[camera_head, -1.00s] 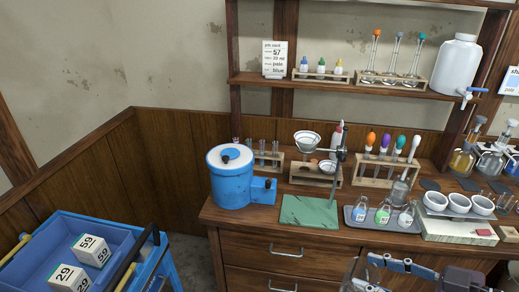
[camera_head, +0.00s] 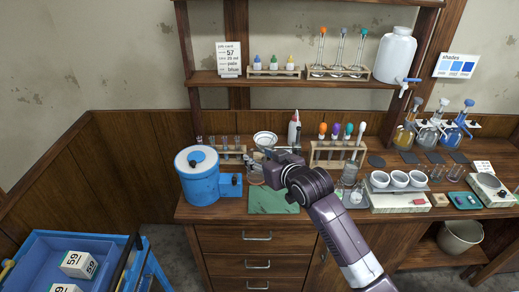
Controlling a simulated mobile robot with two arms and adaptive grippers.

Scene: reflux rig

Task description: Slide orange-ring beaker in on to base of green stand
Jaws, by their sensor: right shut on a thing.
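The green stand has a flat green marbled base (camera_head: 268,202) at the front of the bench, with a dark upright rod (camera_head: 298,136) behind my arm. My right gripper (camera_head: 262,168) is above the back left part of this base. It is shut on a small clear glass vessel (camera_head: 255,177), which looks like a beaker. Its ring colour is too small to tell, and the gripper partly hides it. I cannot tell whether the vessel touches the base. My left gripper is not in view.
A blue drum-shaped device (camera_head: 199,180) stands close to the left of the green base. A tube rack (camera_head: 228,155) and a funnel (camera_head: 265,138) stand behind. The bench front edge is just before the base.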

